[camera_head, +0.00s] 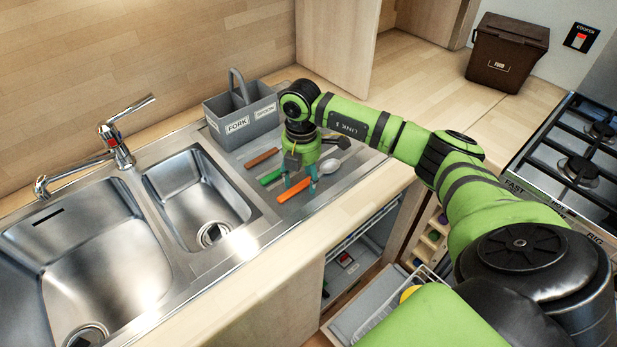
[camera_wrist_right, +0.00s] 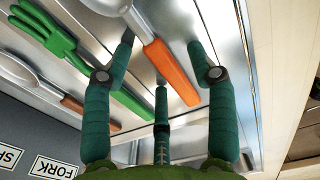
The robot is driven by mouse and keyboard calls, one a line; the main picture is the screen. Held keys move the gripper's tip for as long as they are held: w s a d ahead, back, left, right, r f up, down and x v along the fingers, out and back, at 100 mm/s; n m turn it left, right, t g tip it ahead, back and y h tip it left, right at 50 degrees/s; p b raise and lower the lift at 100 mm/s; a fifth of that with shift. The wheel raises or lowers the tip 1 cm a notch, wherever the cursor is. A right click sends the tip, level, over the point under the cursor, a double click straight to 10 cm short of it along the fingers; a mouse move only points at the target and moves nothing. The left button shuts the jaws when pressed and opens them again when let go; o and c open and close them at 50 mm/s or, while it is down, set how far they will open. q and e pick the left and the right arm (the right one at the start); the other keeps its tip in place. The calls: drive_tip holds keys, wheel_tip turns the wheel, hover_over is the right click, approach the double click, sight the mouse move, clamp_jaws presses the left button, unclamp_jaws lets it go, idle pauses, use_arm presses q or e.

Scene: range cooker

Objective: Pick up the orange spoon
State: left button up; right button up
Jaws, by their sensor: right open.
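The orange spoon (camera_head: 295,188) lies on the steel drainboard, its metal bowl toward the right. In the right wrist view its orange handle (camera_wrist_right: 172,72) shows between my spread fingers. My right gripper (camera_head: 300,183) is open, pointing down over the handle. Its fingertips lie to either side of the handle in the wrist view, with a third finger below it; I cannot tell whether any finger touches it. My left gripper is not in view.
A green fork (camera_head: 271,177) and a brown-handled spoon (camera_head: 262,157) lie close beside the orange spoon. A grey cutlery caddy (camera_head: 238,125) labelled FORK and SPOON stands behind. The sink basins (camera_head: 105,255) are to the left. An open drawer (camera_head: 362,303) is below.

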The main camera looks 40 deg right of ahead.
drive_tip(key=c, duration=1.1)
drive_tip(key=shift+c, duration=0.2)
drive_tip(key=shift+r, duration=0.1)
